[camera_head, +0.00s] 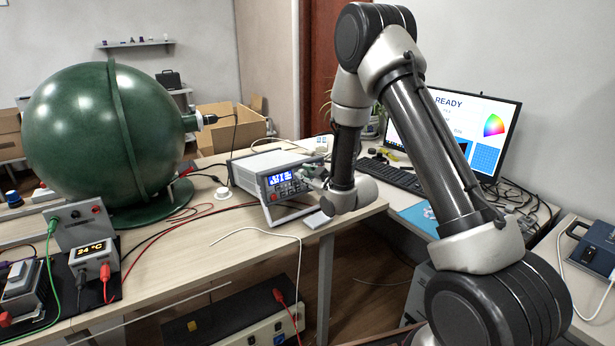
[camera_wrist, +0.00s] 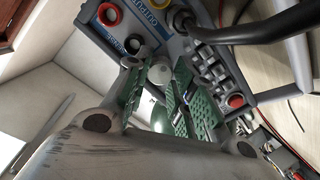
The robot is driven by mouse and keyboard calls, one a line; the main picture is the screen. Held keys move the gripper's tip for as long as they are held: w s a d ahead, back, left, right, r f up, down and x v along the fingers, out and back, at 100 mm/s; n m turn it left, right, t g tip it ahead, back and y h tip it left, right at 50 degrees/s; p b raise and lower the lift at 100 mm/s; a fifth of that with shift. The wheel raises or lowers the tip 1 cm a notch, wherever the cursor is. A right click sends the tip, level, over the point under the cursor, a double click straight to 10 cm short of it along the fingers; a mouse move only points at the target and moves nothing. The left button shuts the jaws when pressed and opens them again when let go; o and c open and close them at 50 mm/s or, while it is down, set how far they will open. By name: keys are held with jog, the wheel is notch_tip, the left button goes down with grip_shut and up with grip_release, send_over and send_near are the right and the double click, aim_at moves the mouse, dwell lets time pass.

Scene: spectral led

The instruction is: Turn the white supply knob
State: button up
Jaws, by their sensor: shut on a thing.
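The power supply (camera_head: 242,174) is a grey box with a lit blue display, standing on the bench near its right end. Its front panel (camera_wrist: 226,50) shows close up and tilted in the wrist view. The white supply knob (camera_wrist: 160,74) is between the green-padded fingers of my gripper (camera_wrist: 154,88), which is shut on it. The fingers hide part of the knob, and its angle cannot be read. In the head view my gripper (camera_head: 316,180) is at the right side of the supply's front, and the knob is hidden there.
A green sphere (camera_head: 95,130) stands left on the bench. A monitor (camera_head: 455,128) and keyboard (camera_head: 392,173) are to the right.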

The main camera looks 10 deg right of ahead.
jog(key=shift+m, duration=4)
jog(key=o, duration=1.1)
jog(key=shift+c, duration=0.2)
jog(key=shift+s, duration=0.1)
jog(key=v, duration=0.7)
jog(key=shift+s, duration=0.15)
jog(key=shift+d, duration=0.1)
